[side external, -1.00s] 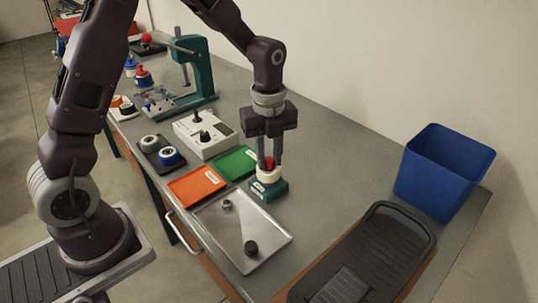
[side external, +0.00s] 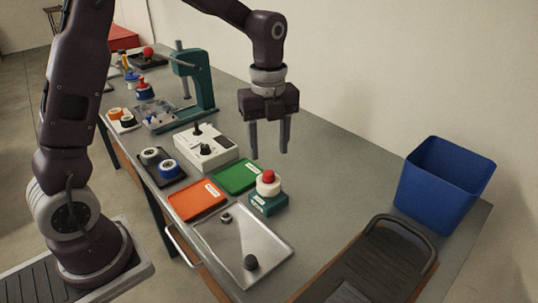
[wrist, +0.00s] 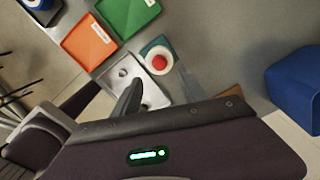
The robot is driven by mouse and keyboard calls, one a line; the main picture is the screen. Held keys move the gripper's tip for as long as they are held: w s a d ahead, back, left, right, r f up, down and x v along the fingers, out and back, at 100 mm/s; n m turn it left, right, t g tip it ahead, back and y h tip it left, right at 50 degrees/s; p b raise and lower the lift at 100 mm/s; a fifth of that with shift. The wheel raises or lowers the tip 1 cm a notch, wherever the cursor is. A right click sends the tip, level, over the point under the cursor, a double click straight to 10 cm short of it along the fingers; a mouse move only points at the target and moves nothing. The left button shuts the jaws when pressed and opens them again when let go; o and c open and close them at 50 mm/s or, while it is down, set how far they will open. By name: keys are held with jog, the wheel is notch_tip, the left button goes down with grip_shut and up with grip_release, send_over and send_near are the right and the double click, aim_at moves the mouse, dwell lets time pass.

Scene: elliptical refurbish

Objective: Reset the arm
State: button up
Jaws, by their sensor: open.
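My gripper (side external: 268,150) is open and empty in the side external view. It hangs above the table, up and behind the green base block (side external: 268,204). On that block sits a white round piece with a red top (side external: 268,180). In the wrist view the red-topped piece (wrist: 160,62) shows near the middle, apart from my gripper.
A metal tray (side external: 262,230) with two small parts lies in front, beside orange (side external: 197,200) and green (side external: 237,176) trays. A white box with knobs (side external: 206,150) and a teal press (side external: 205,85) stand further left. A blue bin (side external: 443,185) and black rack (side external: 385,255) are right.

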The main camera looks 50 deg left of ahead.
jog(key=s+d+r+n+t, duration=0.1)
jog(key=s+r+n, duration=0.3)
jog(key=s+n, duration=0.7)
jog(key=s+r+n+t, duration=0.4)
jog(key=s+r+n, duration=0.1)
jog(key=s+n, duration=0.6)
jog(key=shift+s+d+n+t, duration=0.3)
jog(key=shift+s+d, duration=0.05)
jog(key=shift+s, duration=0.25)
jog(key=shift+r, duration=0.1)
